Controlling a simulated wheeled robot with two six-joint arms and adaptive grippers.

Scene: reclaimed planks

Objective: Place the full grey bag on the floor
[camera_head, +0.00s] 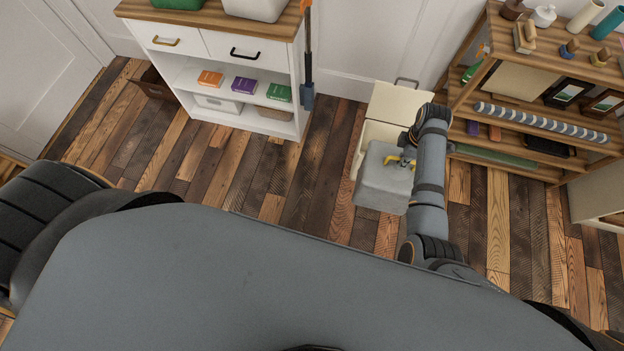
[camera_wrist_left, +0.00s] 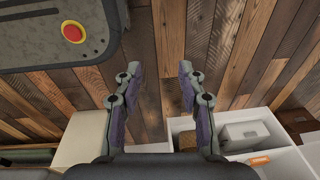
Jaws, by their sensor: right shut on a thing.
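The full grey bag (camera_head: 382,182) is a boxy, pale grey bundle in the head view, beside the cream bin (camera_head: 398,101). My right gripper (camera_head: 407,160) is shut on the bag at its top, by a yellow piece. The head view looks down, so I cannot tell whether the bag's underside is above the floor or touching it. My arm hides part of the bag's right side. My left gripper (camera_wrist_left: 154,88) is open and empty over the plank floor (camera_wrist_left: 225,50) in the left wrist view; it does not show in the head view.
A white cabinet (camera_head: 290,77) with books stands at the back left. A wooden shelf rack (camera_head: 470,75) with bottles and a striped roll stands at the right. Bare plank floor lies left of the bag. A cream surface (camera_wrist_left: 83,138) shows low in the left wrist view.

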